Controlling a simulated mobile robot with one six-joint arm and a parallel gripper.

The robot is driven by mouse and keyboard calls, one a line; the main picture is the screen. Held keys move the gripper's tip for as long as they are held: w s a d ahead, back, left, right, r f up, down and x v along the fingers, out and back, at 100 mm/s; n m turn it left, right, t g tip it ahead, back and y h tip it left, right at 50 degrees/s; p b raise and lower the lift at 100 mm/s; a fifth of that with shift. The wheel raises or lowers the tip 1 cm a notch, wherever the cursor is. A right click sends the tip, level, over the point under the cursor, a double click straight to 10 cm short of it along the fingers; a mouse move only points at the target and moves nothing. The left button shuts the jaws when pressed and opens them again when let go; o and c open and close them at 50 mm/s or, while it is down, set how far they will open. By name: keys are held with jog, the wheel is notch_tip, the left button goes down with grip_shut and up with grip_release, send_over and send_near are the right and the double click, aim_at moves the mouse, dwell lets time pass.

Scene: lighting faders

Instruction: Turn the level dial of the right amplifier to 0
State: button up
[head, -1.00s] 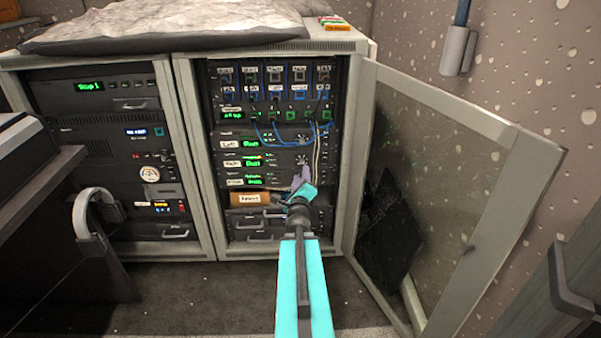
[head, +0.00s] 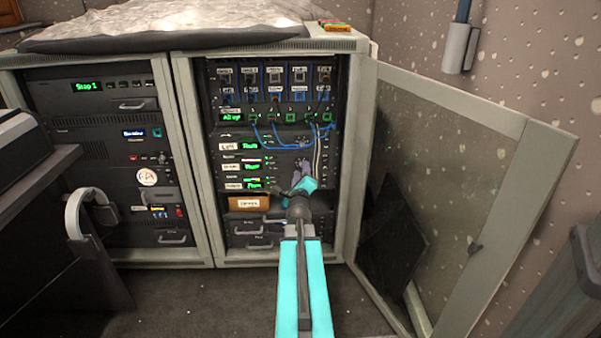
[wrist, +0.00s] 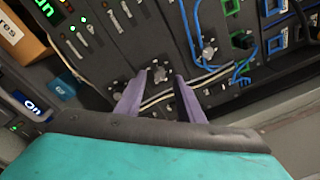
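The stacked amplifiers (head: 258,165) sit in the right-hand rack, each with a white label and a green display. The top label seems to read "Left"; I cannot read which label says right. In the wrist view a row of dials runs across the panels. The middle dial (wrist: 160,75) lies between my gripper's purple fingertips; another dial (wrist: 208,50) is to its right and one (wrist: 120,90) is by the left finger. My gripper (wrist: 160,78) is open; I cannot tell whether a finger touches the middle dial. In the head view my gripper (head: 302,176) hides part of the lower panels.
Blue cables (head: 262,133) and pale cables (head: 316,155) hang close to the dials. The rack's glass door (head: 450,190) stands open on the right. An orange-brown box (head: 249,202) lies below the amplifiers. Headphones (head: 78,215) hang at the left.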

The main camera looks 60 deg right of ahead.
jog(key=shift+x, duration=1.1)
grip_shut()
jog(key=shift+a, duration=0.55)
jog(key=shift+d, duration=0.45)
jog(key=shift+d+n+b, duration=0.15)
jog(key=shift+n+b, duration=0.15)
